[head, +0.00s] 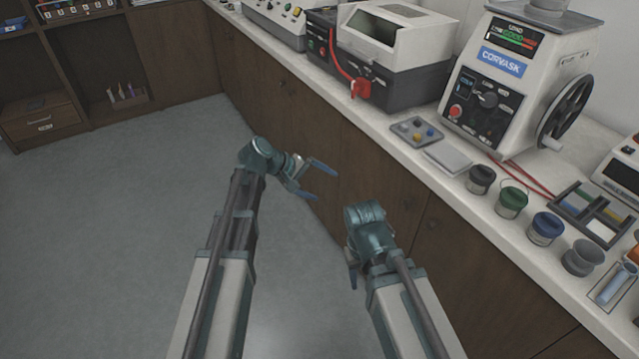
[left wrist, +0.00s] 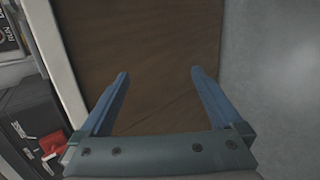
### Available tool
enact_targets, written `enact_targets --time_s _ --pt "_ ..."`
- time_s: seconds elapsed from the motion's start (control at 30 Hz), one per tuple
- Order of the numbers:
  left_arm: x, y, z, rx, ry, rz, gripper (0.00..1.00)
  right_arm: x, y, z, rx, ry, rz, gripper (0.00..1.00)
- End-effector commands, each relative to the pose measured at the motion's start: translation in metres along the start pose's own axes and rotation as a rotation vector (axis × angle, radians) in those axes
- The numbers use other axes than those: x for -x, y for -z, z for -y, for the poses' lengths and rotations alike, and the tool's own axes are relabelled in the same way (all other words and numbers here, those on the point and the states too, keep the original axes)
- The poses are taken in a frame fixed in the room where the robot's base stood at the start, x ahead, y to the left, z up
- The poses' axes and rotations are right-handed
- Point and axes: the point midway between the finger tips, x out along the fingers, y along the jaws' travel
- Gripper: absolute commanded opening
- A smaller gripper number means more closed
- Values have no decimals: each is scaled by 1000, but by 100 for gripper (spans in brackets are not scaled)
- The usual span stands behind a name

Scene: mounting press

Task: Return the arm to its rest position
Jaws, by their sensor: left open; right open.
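My left gripper (head: 325,184) is open and empty in the head view, over the grey floor in front of the brown cabinet doors. Its two blue fingers stand wide apart in the left wrist view (left wrist: 160,74), with only a brown cabinet panel and floor behind them. My right gripper (head: 353,276) is lower and to the right in the head view, in front of the cabinets. Its own wrist hides most of it, and only a bit of bluish finger shows. I see nothing held in it.
The white counter (head: 440,178) runs along the right, its edge beside both arms. On it stand the Corvask press (head: 500,100), a dark machine with a red lever (head: 360,88), a small grey tray (head: 418,131) and several jars (head: 512,202). Open floor (head: 110,220) lies left.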

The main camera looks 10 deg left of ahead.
Motion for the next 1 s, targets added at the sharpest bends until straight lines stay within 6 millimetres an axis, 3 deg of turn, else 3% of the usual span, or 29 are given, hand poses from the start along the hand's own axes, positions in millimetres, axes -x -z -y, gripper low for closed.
enact_targets --time_s 0.37,0.47,0.67,0.8,1.0 --pt "0 0 0 -1 1 0 100 0 0 0 0 0 0 50" --pt "1 -11 12 -37 45 -2 100 0 0 0 0 0 0 50" --pt "17 -60 86 -266 335 0 100 0 0 0 0 0 0 50" --pt "39 -84 133 -419 545 20 100 0 0 0 0 0 0 50" --pt "79 -111 186 -586 807 63 100 0 0 0 0 0 0 50"
